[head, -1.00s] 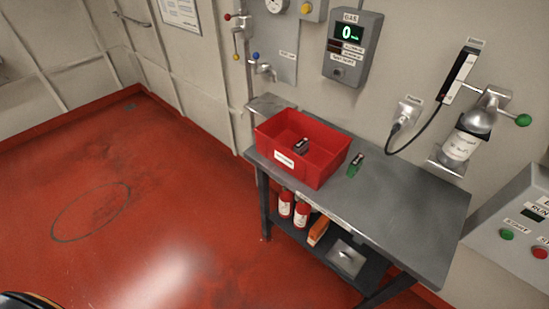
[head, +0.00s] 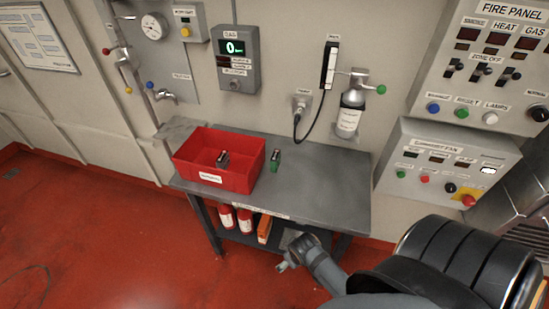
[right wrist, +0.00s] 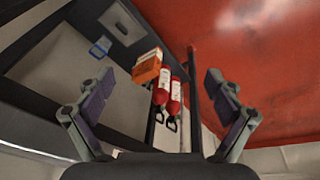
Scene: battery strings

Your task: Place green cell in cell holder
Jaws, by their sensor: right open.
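The green cell (head: 275,160), green with a dark upper part, stands on the grey metal table (head: 320,190), just right of the red bin (head: 240,182). A similar small dark item with a light top (head: 222,159) is inside the bin. I cannot tell which thing is the cell holder. My right gripper (head: 285,266) is low in front of the table, below its top and well away from the green cell. In the right wrist view my right gripper (right wrist: 158,85) is open and empty, its two fingers wide apart. My left gripper is not in view.
Red bottles (head: 235,218) and an orange box (head: 265,229) stand on the table's lower shelf. A gas panel (head: 235,60), a grey cylinder (head: 349,112) and a fan control panel (head: 440,168) are on the wall. The tabletop right of the cell is clear.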

